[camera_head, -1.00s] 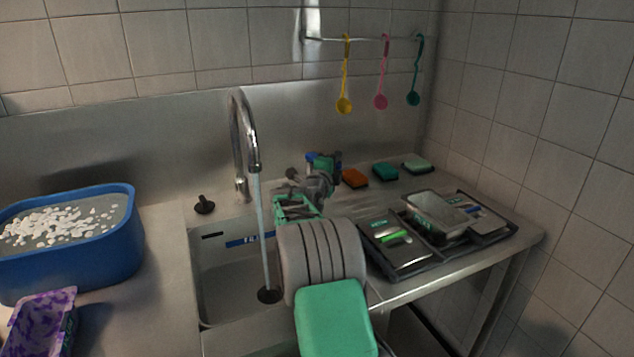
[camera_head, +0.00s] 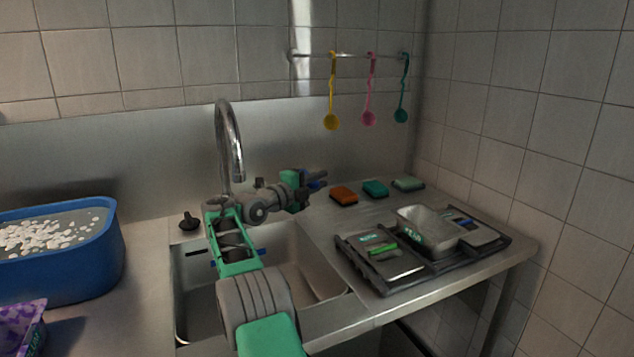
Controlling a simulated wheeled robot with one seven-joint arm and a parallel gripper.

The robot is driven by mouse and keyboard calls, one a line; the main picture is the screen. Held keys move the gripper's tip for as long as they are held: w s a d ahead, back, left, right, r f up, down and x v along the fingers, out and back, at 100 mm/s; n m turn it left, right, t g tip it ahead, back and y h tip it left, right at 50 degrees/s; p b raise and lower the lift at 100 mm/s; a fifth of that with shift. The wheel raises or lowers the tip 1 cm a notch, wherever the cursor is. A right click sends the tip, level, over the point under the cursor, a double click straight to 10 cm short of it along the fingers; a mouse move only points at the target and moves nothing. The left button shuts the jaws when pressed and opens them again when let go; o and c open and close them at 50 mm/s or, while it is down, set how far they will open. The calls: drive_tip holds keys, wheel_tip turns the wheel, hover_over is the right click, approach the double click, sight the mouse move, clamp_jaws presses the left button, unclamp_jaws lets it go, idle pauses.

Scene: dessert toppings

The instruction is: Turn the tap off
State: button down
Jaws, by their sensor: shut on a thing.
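The tap (camera_head: 232,140) is a tall curved chrome spout behind the sink. I see no water stream just under its mouth; my arm covers the space further down. The sink (camera_head: 312,262) is a steel basin, partly hidden by my arm. A small black knob (camera_head: 189,221) stands on the counter left of the tap. My gripper (camera_head: 318,181), with blue fingers, is to the right of the tap, low over the back of the counter, pointing right. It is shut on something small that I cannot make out. The tap's base is partly hidden behind my arm.
A blue tub (camera_head: 75,262) with white pieces stands at the left, a purple packet (camera_head: 22,325) in front. Orange (camera_head: 344,195), teal (camera_head: 376,188) and pale green (camera_head: 408,184) sponges lie behind a dark tray (camera_head: 385,287) bearing a metal container (camera_head: 428,232). Utensils hang above.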

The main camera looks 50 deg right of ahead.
drive_tip(key=c, duration=1.3)
unclamp_jaws()
drive_tip(key=a, duration=0.7)
drive_tip(key=shift+a+b, duration=0.35)
drive_tip(key=shift+a, duration=0.05)
